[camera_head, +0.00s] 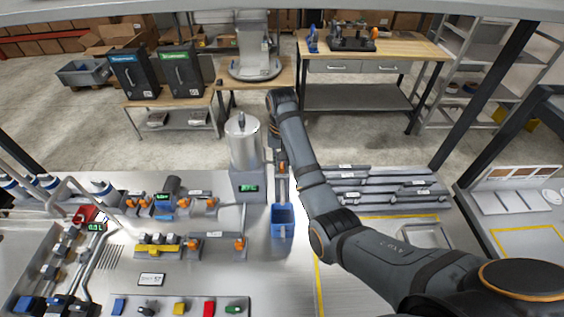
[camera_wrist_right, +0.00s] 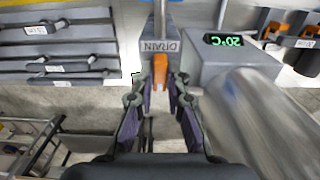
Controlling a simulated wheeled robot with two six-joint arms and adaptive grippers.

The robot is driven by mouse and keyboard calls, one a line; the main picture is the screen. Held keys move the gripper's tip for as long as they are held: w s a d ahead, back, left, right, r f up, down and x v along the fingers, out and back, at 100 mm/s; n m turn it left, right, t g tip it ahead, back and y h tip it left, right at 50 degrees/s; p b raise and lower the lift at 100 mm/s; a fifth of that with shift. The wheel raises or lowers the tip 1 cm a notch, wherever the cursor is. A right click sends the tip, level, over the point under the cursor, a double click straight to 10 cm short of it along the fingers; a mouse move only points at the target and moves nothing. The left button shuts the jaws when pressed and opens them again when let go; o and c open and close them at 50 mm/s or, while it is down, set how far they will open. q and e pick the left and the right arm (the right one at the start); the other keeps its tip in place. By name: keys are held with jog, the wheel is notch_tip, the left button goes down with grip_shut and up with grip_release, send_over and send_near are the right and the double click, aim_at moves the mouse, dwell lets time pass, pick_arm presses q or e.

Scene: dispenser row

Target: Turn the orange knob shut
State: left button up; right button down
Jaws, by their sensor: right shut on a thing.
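An orange knob (camera_wrist_right: 160,70) sits under a grey plate lettered DRAIN in the right wrist view. In the head view the orange knob (camera_head: 281,168) shows as a small patch beside the steel tank (camera_head: 243,145). My right gripper (camera_wrist_right: 160,88) is shut on this knob, with one finger on each side of it. In the head view my right gripper (camera_head: 279,150) is at the tank's right side, partly hidden by my own arm. A blue bin (camera_head: 283,231) stands below the drain pipe. My left gripper is not in view.
A green-lit display (camera_wrist_right: 224,40) reads 20°C next to the drain plate. More orange knobs (camera_head: 239,244) stand on valves to the left on the steel bench (camera_head: 200,270). Grey rails (camera_head: 380,186) lie to the right. A yellow-taped area is at the bench's right.

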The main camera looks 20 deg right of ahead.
jog(key=m, duration=0.3)
jog(key=shift+m, duration=0.3)
jog(key=m, duration=0.4)
jog(key=shift+r+m, duration=0.1)
jog(key=shift+m, duration=0.2)
jog(key=m, duration=0.4)
jog(key=shift+m, duration=2)
jog(key=c, duration=1.3)
grip_release()
jog(key=shift+c, duration=0.2)
